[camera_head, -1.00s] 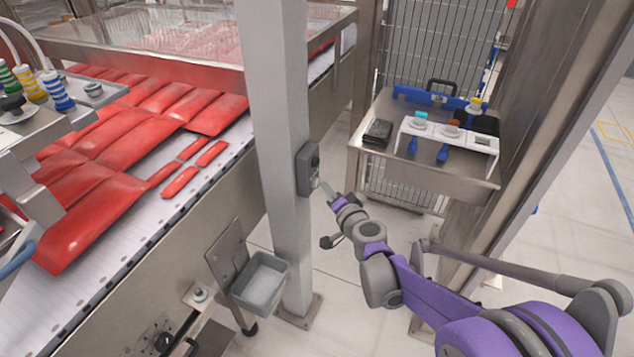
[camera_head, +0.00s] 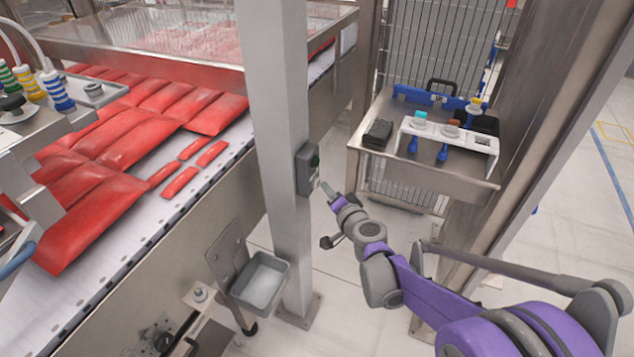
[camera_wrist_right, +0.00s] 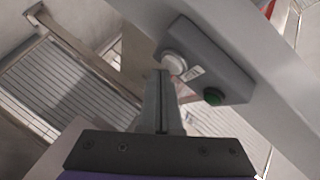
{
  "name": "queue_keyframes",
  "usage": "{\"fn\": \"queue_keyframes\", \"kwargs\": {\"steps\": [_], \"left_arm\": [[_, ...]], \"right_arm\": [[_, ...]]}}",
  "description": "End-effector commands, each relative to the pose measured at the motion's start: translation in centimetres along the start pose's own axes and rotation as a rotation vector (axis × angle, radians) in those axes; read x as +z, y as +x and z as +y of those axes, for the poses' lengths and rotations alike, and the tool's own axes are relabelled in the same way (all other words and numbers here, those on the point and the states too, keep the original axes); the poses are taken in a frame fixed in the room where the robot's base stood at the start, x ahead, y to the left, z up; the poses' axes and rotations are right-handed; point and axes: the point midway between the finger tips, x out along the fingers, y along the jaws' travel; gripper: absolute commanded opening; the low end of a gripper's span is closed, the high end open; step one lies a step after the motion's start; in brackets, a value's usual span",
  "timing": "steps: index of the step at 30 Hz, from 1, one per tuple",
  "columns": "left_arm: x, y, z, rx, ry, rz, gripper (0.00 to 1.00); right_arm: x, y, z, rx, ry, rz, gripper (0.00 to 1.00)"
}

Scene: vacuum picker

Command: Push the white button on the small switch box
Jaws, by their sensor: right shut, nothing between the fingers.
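The small switch box (camera_head: 308,169) is a grey box fixed to the side of a grey upright post. In the right wrist view the box (camera_wrist_right: 212,58) carries a white button (camera_wrist_right: 175,63) and a green button (camera_wrist_right: 213,96). My right gripper (camera_head: 325,187) is shut and empty, with its fingertips close beside the lower part of the box. In the wrist view the shut fingertips (camera_wrist_right: 161,73) lie right at the white button's edge; I cannot tell whether they touch it. The white button is not clear in the head view. My left gripper is not in view.
The grey post (camera_head: 280,130) stands beside a conveyor with red packs (camera_head: 130,145). A small grey bin (camera_head: 261,282) hangs low by the post. A metal side table (camera_head: 465,186) with a white rack (camera_head: 450,133) stands at right. Floor is open between post and table.

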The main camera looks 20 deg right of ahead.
Motion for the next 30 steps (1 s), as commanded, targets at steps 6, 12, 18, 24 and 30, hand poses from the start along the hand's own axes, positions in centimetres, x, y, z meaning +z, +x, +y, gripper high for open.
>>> {"fn": "queue_keyframes", "kwargs": {"steps": [6, 12, 18, 24, 30], "left_arm": [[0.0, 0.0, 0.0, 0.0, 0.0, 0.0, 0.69], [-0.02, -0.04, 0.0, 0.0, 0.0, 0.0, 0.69], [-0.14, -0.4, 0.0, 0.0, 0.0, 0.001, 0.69], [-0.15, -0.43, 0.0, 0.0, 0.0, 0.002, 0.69], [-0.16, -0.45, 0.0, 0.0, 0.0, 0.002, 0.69]], "right_arm": [[0.0, 0.0, 0.0, 0.0, 0.0, 0.0, 0.0], [0.03, 0.05, -0.05, 0.0, 0.0, 0.0, 0.0], [0.34, 0.5, -0.44, -0.001, 0.0, -0.001, 0.0], [0.47, 0.67, -0.48, 0.0, 0.0, 0.0, 0.0], [0.48, 0.66, -0.49, -0.001, 0.0, -0.001, 0.0]]}}
